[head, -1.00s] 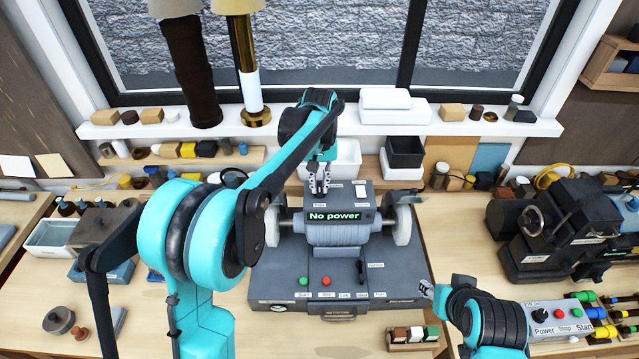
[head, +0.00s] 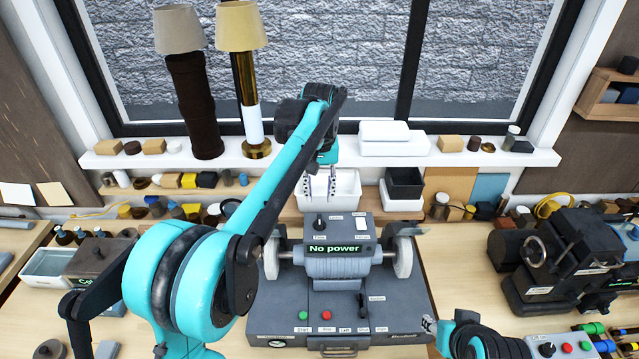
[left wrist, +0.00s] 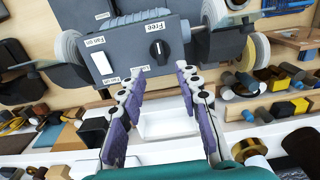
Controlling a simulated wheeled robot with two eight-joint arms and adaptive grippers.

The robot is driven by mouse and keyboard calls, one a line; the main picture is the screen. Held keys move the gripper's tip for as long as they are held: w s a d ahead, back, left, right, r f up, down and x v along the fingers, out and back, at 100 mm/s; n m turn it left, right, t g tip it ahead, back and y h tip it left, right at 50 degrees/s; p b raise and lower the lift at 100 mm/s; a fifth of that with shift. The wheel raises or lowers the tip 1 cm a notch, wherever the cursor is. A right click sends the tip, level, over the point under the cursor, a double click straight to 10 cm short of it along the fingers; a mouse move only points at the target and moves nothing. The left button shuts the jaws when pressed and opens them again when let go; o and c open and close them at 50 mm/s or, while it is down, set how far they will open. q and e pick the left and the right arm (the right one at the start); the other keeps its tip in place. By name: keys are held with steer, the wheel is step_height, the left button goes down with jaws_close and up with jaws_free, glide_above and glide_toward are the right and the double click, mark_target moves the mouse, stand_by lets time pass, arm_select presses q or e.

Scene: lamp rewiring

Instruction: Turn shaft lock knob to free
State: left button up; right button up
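The shaft lock knob (head: 320,222) is a small black knob on top of the grey grinder (head: 335,262), whose display reads "No power". In the left wrist view the knob (left wrist: 159,50) carries a white mark and has a "Free" label beside it; I cannot tell for sure which label the mark points to. My left gripper (head: 321,196) is open and empty, apart from the knob and just behind it in the head view. In the left wrist view its fingers (left wrist: 162,72) are spread on either side below the knob. My right gripper (head: 428,325) is low right, partly visible.
Wheels stand at both ends of the grinder. A white switch (head: 361,223) is right of the knob. White bins (head: 335,185) and a black bin (head: 405,180) stand behind. Two lamps (head: 245,90) are on the sill at left. A dark machine (head: 550,250) is at right.

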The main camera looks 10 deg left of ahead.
arm_select(q)
steer(key=shift+r, duration=1.6)
steer(key=shift+f, duration=0.1)
steer(key=s+a+f+t+b, duration=0.1)
steer(key=s+f+t+b, duration=0.1)
steer(key=s+f+b, duration=0.6)
steer(key=s+a+f+m+t+b, duration=0.1)
steer(key=s+a+f+t+b, duration=0.1)
steer(key=s+f+b, duration=0.6)
steer(key=s+a+f+m+t+b, duration=0.1)
steer(key=s+f+b, duration=0.7)
steer(key=f, duration=1.1)
steer(key=shift+s+a+f+t, duration=0.35)
steer(key=shift+s+a+t, duration=0.4)
steer(key=shift+t, duration=0.35)
